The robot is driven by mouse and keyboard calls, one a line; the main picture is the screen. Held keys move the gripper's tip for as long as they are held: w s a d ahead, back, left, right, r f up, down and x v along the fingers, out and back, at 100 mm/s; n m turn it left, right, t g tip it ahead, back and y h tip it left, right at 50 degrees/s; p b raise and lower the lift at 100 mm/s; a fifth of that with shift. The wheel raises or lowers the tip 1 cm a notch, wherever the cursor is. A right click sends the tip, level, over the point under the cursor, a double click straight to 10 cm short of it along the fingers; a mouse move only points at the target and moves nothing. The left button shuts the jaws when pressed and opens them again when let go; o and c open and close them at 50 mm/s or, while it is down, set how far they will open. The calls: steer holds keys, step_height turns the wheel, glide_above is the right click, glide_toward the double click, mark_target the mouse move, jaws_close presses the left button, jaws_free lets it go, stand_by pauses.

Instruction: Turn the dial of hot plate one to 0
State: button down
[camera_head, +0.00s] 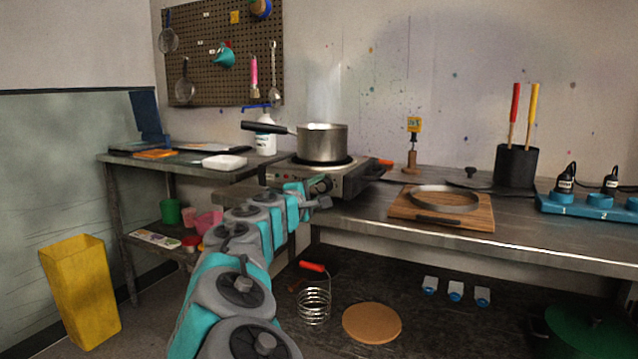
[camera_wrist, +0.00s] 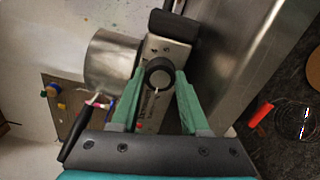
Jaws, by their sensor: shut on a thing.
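The hot plate (camera_head: 345,184) is a grey metal unit on the bench, with a steaming metal pot (camera_head: 322,145) on its round burner. Its front dial (camera_wrist: 159,72) is a dark round knob with a light mark on its lower side in the wrist view. My gripper (camera_wrist: 160,80) is shut on the dial, one green finger on each side of it. In the head view my gripper (camera_head: 307,194) reaches the front of the hot plate and partly hides the dial. The printing on the panel is too small to read.
A wooden board (camera_head: 472,209) with a metal hoop lies to the right on the bench. The pot's black handle (camera_head: 268,127) sticks out to the left. A white bottle (camera_head: 265,137) stands behind it. A yellow bin (camera_head: 80,290) stands on the floor at left.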

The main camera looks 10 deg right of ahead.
stand_by(0.4)
steer(key=shift+c, duration=2)
jaws_free()
steer(key=shift+f, duration=0.1)
